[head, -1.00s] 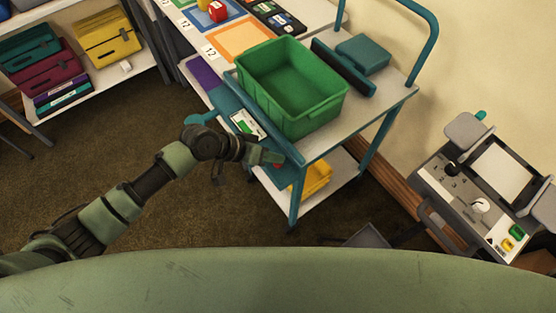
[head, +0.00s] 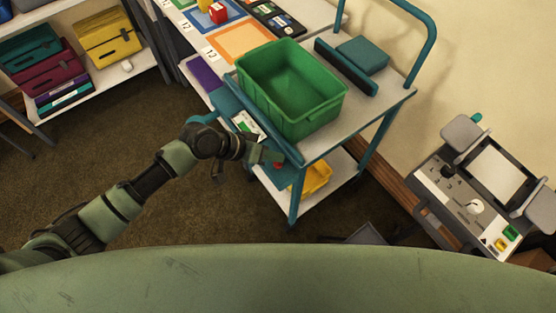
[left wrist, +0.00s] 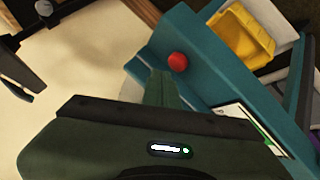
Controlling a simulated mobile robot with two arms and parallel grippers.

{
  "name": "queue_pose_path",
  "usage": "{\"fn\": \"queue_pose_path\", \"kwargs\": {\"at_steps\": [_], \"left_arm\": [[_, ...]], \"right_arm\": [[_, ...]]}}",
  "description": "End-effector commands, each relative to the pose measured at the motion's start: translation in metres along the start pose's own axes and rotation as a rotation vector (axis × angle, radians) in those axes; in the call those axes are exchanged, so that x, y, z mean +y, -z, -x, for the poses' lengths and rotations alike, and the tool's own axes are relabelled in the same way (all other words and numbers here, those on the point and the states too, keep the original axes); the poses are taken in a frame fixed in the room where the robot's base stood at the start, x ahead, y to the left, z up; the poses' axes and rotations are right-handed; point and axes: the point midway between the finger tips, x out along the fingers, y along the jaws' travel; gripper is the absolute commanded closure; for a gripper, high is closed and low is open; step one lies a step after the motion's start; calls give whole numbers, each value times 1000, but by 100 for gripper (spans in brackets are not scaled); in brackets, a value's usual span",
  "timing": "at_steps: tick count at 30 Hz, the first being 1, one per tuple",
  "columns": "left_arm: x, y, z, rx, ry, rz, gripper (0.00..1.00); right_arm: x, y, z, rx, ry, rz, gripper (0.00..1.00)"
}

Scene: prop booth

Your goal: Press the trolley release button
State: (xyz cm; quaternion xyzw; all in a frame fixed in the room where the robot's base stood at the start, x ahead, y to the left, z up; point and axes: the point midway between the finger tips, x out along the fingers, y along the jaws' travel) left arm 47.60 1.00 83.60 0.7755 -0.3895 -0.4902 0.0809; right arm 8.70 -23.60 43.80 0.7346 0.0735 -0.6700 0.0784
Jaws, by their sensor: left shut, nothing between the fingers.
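The teal-framed trolley (head: 372,108) stands at centre right in the head view. Its red release button (left wrist: 178,62) is a round dome on a teal panel in the left wrist view. In the head view the button (head: 279,166) is a small red spot, partly hidden by my gripper. My left gripper (head: 272,157) is shut and empty, at the trolley's near left corner. In the left wrist view its fingertips (left wrist: 161,76) are close beside the button. I cannot tell whether they touch it. My right gripper is not in view.
A green crate (head: 290,108) stands on the trolley's top, and a yellow bin (head: 318,178) is on its lower shelf. A shelf with cases (head: 104,36) is at upper left. A grey control desk (head: 450,195) is at right. The brown floor at left is clear.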

Motion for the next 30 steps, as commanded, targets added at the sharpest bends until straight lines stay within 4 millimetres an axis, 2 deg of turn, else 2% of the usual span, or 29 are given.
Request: {"fn": "queue_pose_path", "kwargs": {"at_steps": [5, 18, 30], "left_arm": [[4, 4, 5, 1, 0, 0, 100], [26, 26, 35, 1, 0, 0, 100], [25, 26, 35, 1, 0, 0, 100]], "right_arm": [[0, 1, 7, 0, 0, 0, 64], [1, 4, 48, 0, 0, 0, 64], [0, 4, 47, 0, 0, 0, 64]]}}
